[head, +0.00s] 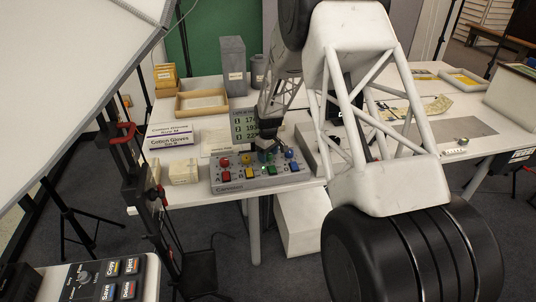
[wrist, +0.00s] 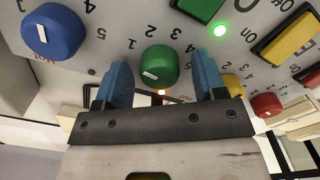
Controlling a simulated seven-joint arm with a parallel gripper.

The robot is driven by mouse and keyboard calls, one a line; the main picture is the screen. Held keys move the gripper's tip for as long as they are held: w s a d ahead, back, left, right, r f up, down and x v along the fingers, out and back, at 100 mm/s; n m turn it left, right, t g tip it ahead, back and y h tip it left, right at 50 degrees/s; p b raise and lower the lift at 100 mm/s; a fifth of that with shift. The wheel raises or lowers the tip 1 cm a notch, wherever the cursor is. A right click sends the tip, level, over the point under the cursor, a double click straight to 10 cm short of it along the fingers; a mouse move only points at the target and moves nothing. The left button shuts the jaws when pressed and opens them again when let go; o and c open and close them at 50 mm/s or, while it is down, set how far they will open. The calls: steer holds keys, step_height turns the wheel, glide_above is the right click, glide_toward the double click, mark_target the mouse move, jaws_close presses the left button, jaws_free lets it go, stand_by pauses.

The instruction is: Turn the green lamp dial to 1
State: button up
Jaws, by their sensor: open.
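The green lamp dial (wrist: 158,66) is a round knob on a grey control panel (head: 240,184). A white pointer bar shows on its face, low and left in the wrist view. Numerals 1 to 4 are printed in an arc above it there; I cannot tell which one the pointer marks. My gripper (wrist: 161,64) is open, with one blue finger on each side of the dial. Gaps show between the fingers and the knob. In the head view my gripper (head: 267,152) is over the panel's back row and largely hides the green dial.
A blue dial (wrist: 54,31) and a red dial (wrist: 267,105) share the panel. A green light (wrist: 220,30) is lit beside a green button (wrist: 198,8), near a yellow button (wrist: 288,39). White boxes (head: 170,136) stand left of the panel; a wooden tray (head: 202,102) lies behind.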

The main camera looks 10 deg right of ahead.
mark_target(268, 154)
steer(key=shift+r, duration=0.1)
steer(key=shift+r, duration=3.8)
steer(key=shift+s+r, duration=0.15)
steer(key=shift+r, duration=0.1)
steer(key=s+r+m+t, duration=0.1)
steer(key=s+r+m, duration=0.3)
steer(key=s+r, duration=1.9)
steer(key=s+a+m+t, duration=0.1)
steer(key=s+m, duration=0.2)
steer(key=s, duration=2.6)
steer(key=shift+s+r+t, duration=0.25)
steer(key=shift+s+t, duration=0.05)
steer(key=shift+s, duration=0.1)
